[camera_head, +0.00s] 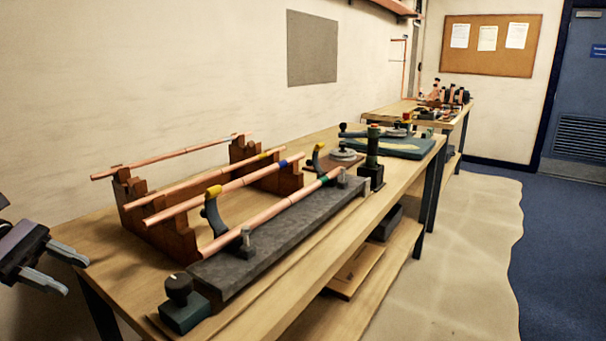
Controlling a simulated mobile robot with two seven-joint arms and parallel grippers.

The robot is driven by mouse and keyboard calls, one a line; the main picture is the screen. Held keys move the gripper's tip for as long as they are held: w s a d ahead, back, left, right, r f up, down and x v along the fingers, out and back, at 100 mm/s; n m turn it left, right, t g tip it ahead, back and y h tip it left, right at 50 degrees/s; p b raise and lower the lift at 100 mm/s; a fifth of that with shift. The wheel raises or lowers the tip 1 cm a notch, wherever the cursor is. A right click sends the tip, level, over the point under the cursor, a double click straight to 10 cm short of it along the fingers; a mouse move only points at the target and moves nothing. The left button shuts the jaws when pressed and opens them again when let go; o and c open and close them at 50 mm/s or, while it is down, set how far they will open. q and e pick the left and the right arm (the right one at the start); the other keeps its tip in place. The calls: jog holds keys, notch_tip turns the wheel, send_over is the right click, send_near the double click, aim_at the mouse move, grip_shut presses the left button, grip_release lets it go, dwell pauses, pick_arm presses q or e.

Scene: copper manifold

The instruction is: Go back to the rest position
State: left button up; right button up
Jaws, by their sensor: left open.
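My left gripper (56,269) is at the left edge of the picture, beside the near left corner of the workbench (118,280). Its two grey fingers are apart, with nothing between them. Several copper pipes lie on the bench. One copper pipe (270,212) lies along a dark grey slab fixture (280,240) at the front. Other pipes, such as the rear copper pipe (170,157), rest across brown notched wooden racks (165,220). My right gripper does not show.
A dark knobbed block (183,304) stands at the slab's near end and a dark green post (371,160) near its far end. A teal mat (400,146) lies farther back. A second bench (392,110) stands beyond. The floor at right (460,240) is clear.

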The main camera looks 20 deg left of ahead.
pick_arm(q)
jog(key=s+d+f+n+t+h, duration=0.1)
jog(key=s+d+f+n+t, duration=0.1)
jog(key=s+f+n+t, duration=0.6)
jog(key=s+d+f+n+t+h, duration=0.1)
jog(key=s+d+f+n+t, duration=0.15)
jog(key=s+f, duration=0.65)
jog(key=w+d+f+n+y, duration=0.5)
jog(key=w+f+n, duration=0.15)
jog(key=n, duration=0.65)
jog(key=w+d+f+n+y, duration=0.55)
jog(key=w+n, duration=0.25)
jog(key=n, duration=0.6)
jog(key=s+d+f+n+g+y, duration=0.1)
jog(key=s+d+f+n+g, duration=0.1)
jog(key=d+n, duration=0.55)
jog(key=s+d+f+n+g, duration=0.2)
jog(key=d+n, duration=0.5)
jog(key=d, duration=0.2)
notch_tip(320, 180, up, 7)
jog(key=p, duration=0.7)
jog(key=shift+s+f, duration=0.2)
jog(key=shift+s, duration=0.05)
jog(key=shift+y, duration=0.25)
